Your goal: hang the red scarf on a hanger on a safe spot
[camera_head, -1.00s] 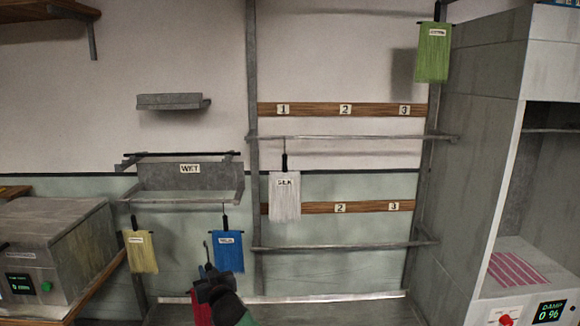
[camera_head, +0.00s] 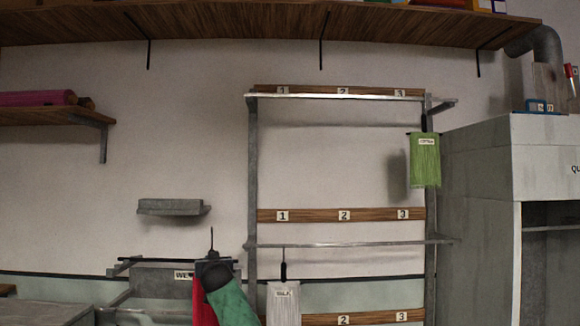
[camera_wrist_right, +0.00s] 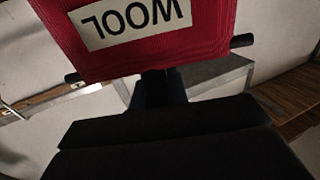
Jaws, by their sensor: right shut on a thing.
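The red scarf (camera_head: 204,302) hangs from a dark hanger whose hook points up, low in the head view. My right gripper (camera_head: 214,268) is shut on this hanger; its green-sleeved arm hides part of the scarf. In the right wrist view the scarf (camera_wrist_right: 200,50) carries an upside-down WOOL label, and the hanger's bar ends stick out on both sides above the fingers (camera_wrist_right: 160,85). The scarf is in front of the WET shelf's right end, left of the rack's left post. The rack has a top rail (camera_head: 340,97) and a middle rail (camera_head: 350,244). My left gripper is not in view.
A white SILK scarf (camera_head: 283,303) hangs from the middle rail below 1; that rail looks clear below 2 and 3. A green COTTON scarf (camera_head: 424,160) hangs at the top rail's right end, beside the grey cabinet (camera_head: 478,200). A small grey wall shelf (camera_head: 172,207) is at left.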

